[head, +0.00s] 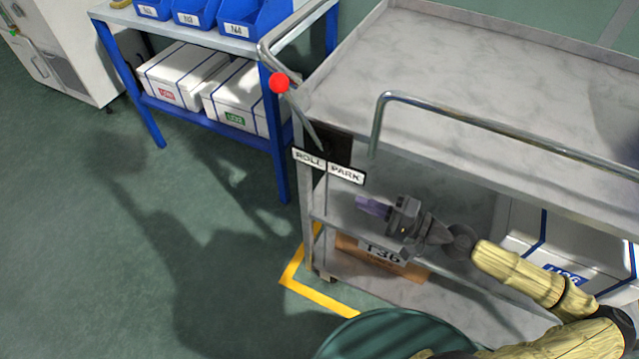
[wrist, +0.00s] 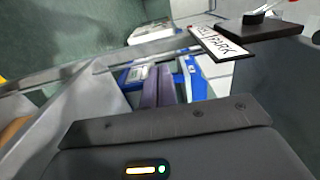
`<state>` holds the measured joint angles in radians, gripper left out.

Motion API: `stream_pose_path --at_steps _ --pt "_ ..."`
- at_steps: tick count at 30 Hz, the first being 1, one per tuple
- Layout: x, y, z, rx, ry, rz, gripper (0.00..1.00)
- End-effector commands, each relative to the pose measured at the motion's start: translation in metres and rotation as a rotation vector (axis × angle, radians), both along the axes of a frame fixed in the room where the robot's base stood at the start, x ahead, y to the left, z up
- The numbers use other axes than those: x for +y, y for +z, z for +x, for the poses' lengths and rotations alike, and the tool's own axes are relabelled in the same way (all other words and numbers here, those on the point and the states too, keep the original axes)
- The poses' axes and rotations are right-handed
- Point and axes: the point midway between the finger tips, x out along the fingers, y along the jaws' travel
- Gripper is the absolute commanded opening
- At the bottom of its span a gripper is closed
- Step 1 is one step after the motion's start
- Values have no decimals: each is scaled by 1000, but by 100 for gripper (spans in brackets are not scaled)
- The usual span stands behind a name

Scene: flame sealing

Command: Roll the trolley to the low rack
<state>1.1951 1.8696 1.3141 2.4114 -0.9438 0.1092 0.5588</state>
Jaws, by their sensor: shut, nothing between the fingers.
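The trolley (head: 455,65) is a grey metal cart with shelves and a bent tube handle (head: 500,118), at the right in the head view. A brake lever with a red knob (head: 279,83) leans left above the ROLL half of a ROLL/PARK plate (head: 328,166). The plate also shows in the wrist view (wrist: 222,42). A low rack (head: 200,35) with blue legs stands behind and to the left. My gripper (head: 374,207) is shut and empty, with purple fingers, just below and right of the plate and apart from the handle. Its fingers show in the wrist view (wrist: 158,87).
Blue bins (head: 200,14) sit on the rack's top and white boxes (head: 238,98) below. The trolley's shelves carry a brown carton (head: 380,258) and a white box (head: 575,240). A yellow floor line (head: 318,293) marks its near corner. Green floor at left is clear.

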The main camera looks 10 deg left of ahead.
Motion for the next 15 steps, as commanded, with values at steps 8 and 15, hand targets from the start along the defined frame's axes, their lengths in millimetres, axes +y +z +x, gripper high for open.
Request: stream_pose_path --at_steps 8,15 --pt "32 0 7 0 3 -2 0" --pt "60 0 13 -1 3 -2 0"
